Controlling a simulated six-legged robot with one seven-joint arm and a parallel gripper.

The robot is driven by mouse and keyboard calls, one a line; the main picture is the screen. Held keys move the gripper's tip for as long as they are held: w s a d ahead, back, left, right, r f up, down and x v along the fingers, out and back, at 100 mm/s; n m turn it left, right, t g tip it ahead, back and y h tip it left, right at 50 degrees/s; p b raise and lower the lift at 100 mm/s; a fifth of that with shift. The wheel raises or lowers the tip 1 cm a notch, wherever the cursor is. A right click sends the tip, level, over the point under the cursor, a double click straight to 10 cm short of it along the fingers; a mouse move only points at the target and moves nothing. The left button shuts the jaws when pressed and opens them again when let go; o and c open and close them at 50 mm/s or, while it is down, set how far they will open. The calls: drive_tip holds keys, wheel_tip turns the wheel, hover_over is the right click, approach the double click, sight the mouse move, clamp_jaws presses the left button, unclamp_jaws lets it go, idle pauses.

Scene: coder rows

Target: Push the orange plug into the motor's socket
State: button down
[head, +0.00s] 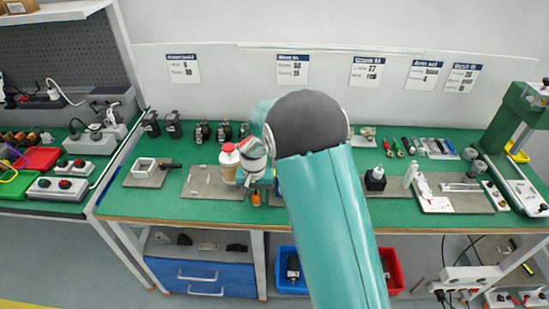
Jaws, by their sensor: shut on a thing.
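My gripper (251,183) is small in the head view, over the middle of the green bench, pointing down. It is shut on a small orange piece (256,198), which appears to be the orange plug. The plug shows just below the fingers, close to the bench's front edge. My own teal arm covers the area to the right of the gripper. A dark shape (277,186) shows partly beside the arm there; I cannot tell whether it is the motor. The socket cannot be made out, and I cannot tell whether the plug touches it.
A red-capped bottle (229,157) stands close left of my gripper. A grey mat (198,183) lies left of it. A black-and-white device (375,178) and a white bottle (410,174) stand right of my arm. Several dark parts (221,131) line the back. A green press (517,115) stands far right.

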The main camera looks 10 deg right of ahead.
drive_tip(key=shift+r, duration=0.15)
drive_tip(key=shift+r, duration=2.2)
drive_tip(key=shift+r, duration=5.9)
drive_tip(key=w+d, duration=1.5)
drive_tip(key=shift+w+d, duration=0.3)
drive_tip(key=shift+f, duration=0.1)
drive_tip(key=shift+f, duration=0.15)
drive_tip(key=shift+f, duration=1.2)
drive_tip(key=shift+f, duration=0.15)
